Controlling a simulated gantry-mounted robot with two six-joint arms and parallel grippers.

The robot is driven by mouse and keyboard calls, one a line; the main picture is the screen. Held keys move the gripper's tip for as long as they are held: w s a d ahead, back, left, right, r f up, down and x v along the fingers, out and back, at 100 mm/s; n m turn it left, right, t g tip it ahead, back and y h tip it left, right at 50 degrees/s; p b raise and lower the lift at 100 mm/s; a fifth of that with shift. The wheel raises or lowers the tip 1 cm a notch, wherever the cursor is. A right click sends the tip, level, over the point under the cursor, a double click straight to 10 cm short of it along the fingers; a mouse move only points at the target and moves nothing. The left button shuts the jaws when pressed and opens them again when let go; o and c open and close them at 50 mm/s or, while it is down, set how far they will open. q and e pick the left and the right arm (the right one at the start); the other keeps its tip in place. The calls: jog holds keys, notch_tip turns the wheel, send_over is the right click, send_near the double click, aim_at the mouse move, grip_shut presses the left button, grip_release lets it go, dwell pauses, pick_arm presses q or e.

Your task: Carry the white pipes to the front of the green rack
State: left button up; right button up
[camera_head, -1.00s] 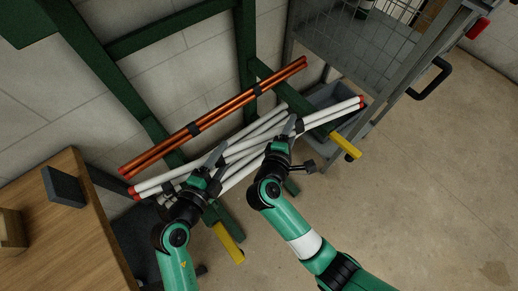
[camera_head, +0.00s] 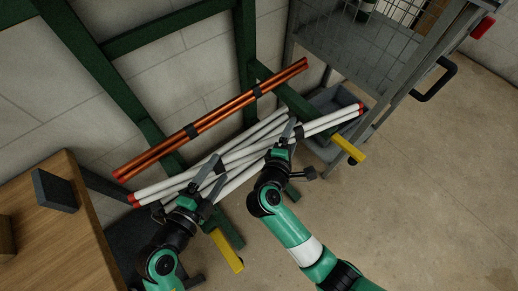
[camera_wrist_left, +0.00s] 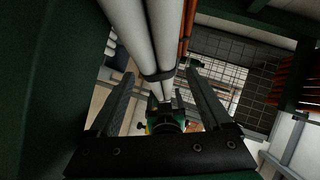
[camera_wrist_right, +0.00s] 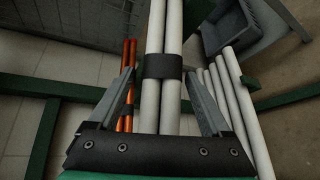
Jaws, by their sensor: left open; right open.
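A strapped pair of white pipes (camera_head: 330,120) with red ends slants across the arms of the green rack (camera_head: 245,65). More white pipes (camera_head: 262,128) lie behind and below this pair. My left gripper (camera_head: 211,176) is open near the pair's left part; in the left wrist view its fingers (camera_wrist_left: 157,78) flank the strapped white pipes (camera_wrist_left: 152,40). My right gripper (camera_head: 291,131) is open near the pair's right part; in the right wrist view its fingers (camera_wrist_right: 160,78) stand either side of the white pipes (camera_wrist_right: 163,105), near a black strap. Contact cannot be told.
Strapped copper pipes (camera_head: 215,118) lie higher on the rack. Yellow-tipped rack arms (camera_head: 227,251) stick out forward. A grey bin (camera_head: 325,102) and wire cart (camera_head: 350,45) stand at the right, a wooden table (camera_head: 70,240) at the left. Floor at the right is clear.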

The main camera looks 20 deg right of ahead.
aim_at(259, 148)
pick_arm(q)
jog(key=v, duration=0.8)
jog(key=shift+s+a, duration=0.1)
jog(key=shift+s, duration=0.05)
pick_arm(e)
jog(key=v, duration=1.2)
